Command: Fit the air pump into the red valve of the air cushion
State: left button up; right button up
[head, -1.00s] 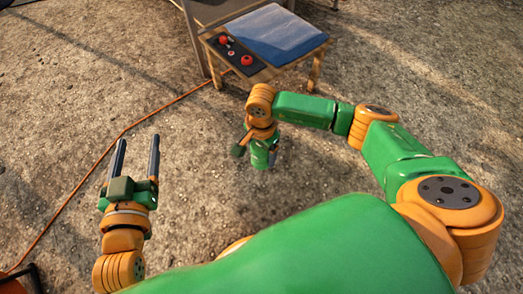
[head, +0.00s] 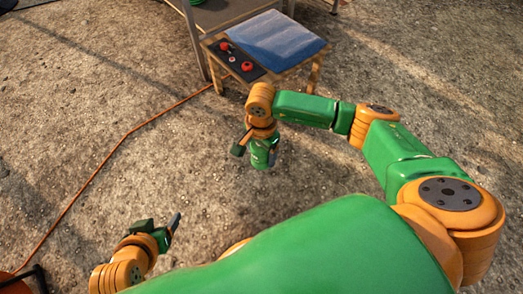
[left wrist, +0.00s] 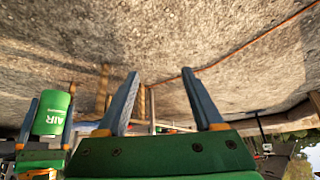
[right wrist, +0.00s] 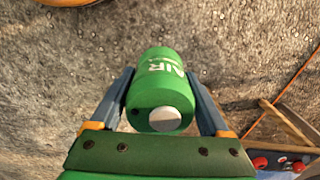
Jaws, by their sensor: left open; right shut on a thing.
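The air pump is a green cylinder marked AIR (right wrist: 160,85), with a pale round end. My right gripper (head: 256,153) is shut on it and holds it out in front of the low table; the pump (head: 262,158) also shows at the left of the left wrist view (left wrist: 50,113). The blue air cushion (head: 268,38) lies on the table. Two red round parts, one at the front (head: 247,66) and one at the back (head: 224,46), sit on the dark panel beside it; I cannot tell which is the valve. My left gripper (left wrist: 160,82) is open and empty, low at the left.
The low wooden table (head: 289,69) stands beside a larger grey structure. An orange cable (head: 118,146) runs over the gravel from the table to the lower left. Open gravel lies between my arms and the table.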

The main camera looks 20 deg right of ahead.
aim_at(262, 152)
notch_tip(262, 152, up, 3)
jog(key=shift+r+p, duration=0.1)
jog(key=shift+p, duration=1.1)
notch_tip(262, 152, up, 3)
jog(key=shift+f+p, duration=0.1)
jog(key=shift+p, duration=1)
pick_arm(q)
jog(key=s+a+f+g, duration=0.1)
jog(key=s+f+g, duration=0.3)
jog(key=f, duration=0.6)
jog(key=shift+s+a+f+y, duration=0.3)
jog(key=shift+s+f+y, duration=0.1)
jog(key=shift+s, duration=0.4)
